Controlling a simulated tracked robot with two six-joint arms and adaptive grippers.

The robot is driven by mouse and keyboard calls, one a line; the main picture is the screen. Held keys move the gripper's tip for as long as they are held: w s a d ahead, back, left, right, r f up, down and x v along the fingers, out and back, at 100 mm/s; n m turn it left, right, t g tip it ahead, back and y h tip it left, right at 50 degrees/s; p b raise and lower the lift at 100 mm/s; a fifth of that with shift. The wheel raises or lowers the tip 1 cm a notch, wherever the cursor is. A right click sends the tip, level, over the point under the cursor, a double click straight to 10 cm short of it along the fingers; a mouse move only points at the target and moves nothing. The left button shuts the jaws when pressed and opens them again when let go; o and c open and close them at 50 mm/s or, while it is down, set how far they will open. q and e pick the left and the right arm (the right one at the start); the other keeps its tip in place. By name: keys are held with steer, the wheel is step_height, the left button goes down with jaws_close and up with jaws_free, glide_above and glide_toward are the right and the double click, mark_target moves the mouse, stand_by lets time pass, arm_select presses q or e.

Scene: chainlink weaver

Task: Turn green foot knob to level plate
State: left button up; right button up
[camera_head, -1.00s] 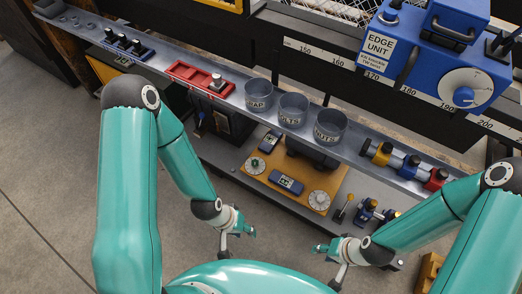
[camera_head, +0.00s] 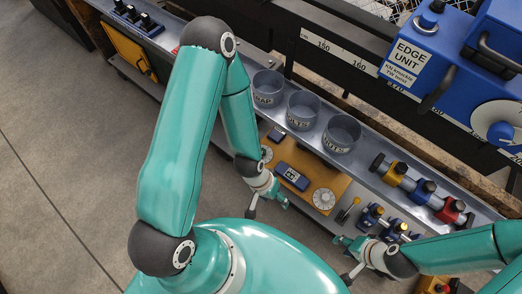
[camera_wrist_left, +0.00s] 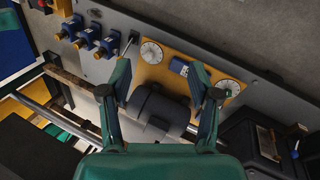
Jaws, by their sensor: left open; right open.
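The orange plate (camera_head: 333,178) lies on the low grey shelf with a dial at each end. The left dial (camera_head: 267,153) is partly hidden by my left arm; the right dial (camera_head: 324,198) is pale. My right gripper (camera_head: 345,258) is open and empty, lower right.
A blue block (camera_head: 292,176) sits on the plate. Three grey cups (camera_head: 341,133) stand on the upper rail behind it. Blue, yellow and red knobbed parts (camera_head: 422,190) are to the right, with a small lever (camera_head: 348,210) beside the plate. Open floor lies at left.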

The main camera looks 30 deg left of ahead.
arm_select(q)
steer(key=w+a+f+m+t+y+b, duration=0.1)
steer(key=w+a+f+b, duration=0.45)
steer(key=f+b, duration=0.25)
steer(key=w+a+f+m+t+b, duration=0.15)
steer(key=w+a+f+b, duration=0.25)
steer(key=w+f+b, duration=0.4)
steer(key=w+a+f+m+y+b, duration=0.1)
steer(key=w+a+f+b, duration=0.2)
steer(key=a+b, duration=0.2)
steer(key=w+a+f+m+t+b, duration=0.1)
steer(key=w+a+f+b, duration=0.1)
steer(key=a+b, duration=0.4)
steer(key=w+a+f+m+y+b, duration=0.1)
steer(key=w+a+f+b, duration=0.2)
steer(key=a+b, duration=0.2)
steer(key=b+x, duration=0.1)
steer(key=x, duration=0.4)
steer(key=b+x, duration=0.2)
steer(key=x, duration=0.4)
steer(key=d+b+x, duration=0.1)
steer(key=x, duration=0.4)
steer(key=shift+w+f+b, duration=0.1)
steer(key=shift+w+b, duration=0.05)
steer(key=shift+b, duration=0.2)
